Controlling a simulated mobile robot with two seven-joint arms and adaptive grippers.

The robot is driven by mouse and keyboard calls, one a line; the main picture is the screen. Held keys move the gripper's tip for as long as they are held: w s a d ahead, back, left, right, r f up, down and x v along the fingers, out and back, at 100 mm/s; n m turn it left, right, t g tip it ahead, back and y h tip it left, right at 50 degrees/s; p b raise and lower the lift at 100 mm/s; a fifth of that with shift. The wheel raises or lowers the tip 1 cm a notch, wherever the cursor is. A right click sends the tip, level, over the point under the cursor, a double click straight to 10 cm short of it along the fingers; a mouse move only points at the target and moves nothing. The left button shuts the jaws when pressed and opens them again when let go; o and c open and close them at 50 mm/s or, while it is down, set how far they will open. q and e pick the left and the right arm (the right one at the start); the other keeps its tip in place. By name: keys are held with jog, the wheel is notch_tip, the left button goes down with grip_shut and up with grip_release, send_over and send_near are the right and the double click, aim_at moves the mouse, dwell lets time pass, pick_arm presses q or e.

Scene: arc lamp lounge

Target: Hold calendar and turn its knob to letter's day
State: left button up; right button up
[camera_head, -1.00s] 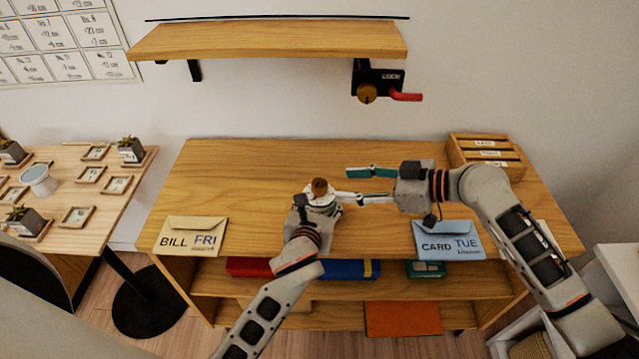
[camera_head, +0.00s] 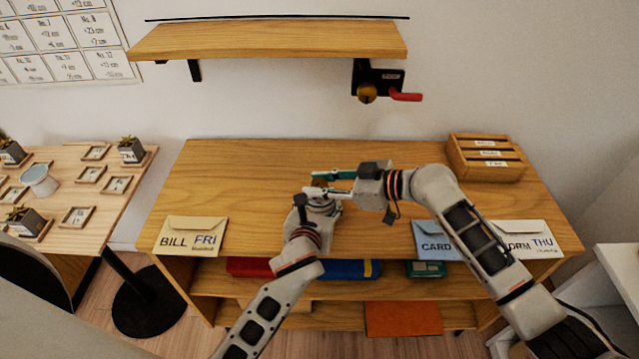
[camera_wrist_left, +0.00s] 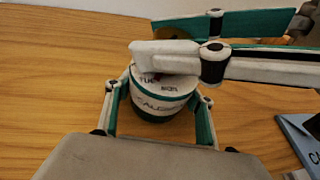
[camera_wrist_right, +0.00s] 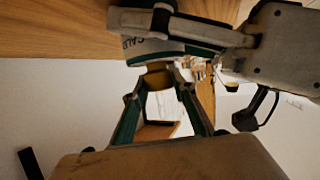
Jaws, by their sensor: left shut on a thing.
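The calendar (camera_wrist_left: 160,98) is a round white drum with a green base and day words, TUE among them, on its top. It stands upright on the wooden cabinet top. My left gripper (camera_wrist_left: 160,118) is shut on the drum, one finger on each side. My right gripper (camera_head: 322,184) is level over the calendar, its open fingers on either side of the brown knob (camera_wrist_right: 157,78); I cannot tell whether they touch it. The letters are BILL FRI (camera_head: 190,236), CARD (camera_head: 428,240), its day hidden by my right arm, and a partly covered one reading THU (camera_head: 535,240).
A wooden slotted box (camera_head: 485,158) stands at the back right of the cabinet top (camera_head: 240,170). A wall shelf (camera_head: 270,40) with a red-handled lock hangs above. A side table (camera_head: 110,200) with small plants is at left.

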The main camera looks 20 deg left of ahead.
jog(key=c, duration=0.3)
jog(key=shift+f, duration=0.1)
jog(key=shift+m+t, duration=0.3)
jog(key=shift+t, duration=0.1)
jog(key=shift+f+m+t+h, duration=0.1)
jog(key=shift+m+t+h, duration=0.2)
jog(key=shift+m+t, duration=0.5)
jog(key=shift+s+a+m+t+h, duration=0.1)
jog(key=shift+s+m+t+h, duration=0.1)
jog(key=shift+m+t+h, duration=1)
jog(key=shift+m+t, duration=0.6)
jog(key=shift+t, duration=0.1)
jog(key=shift+w, duration=0.1)
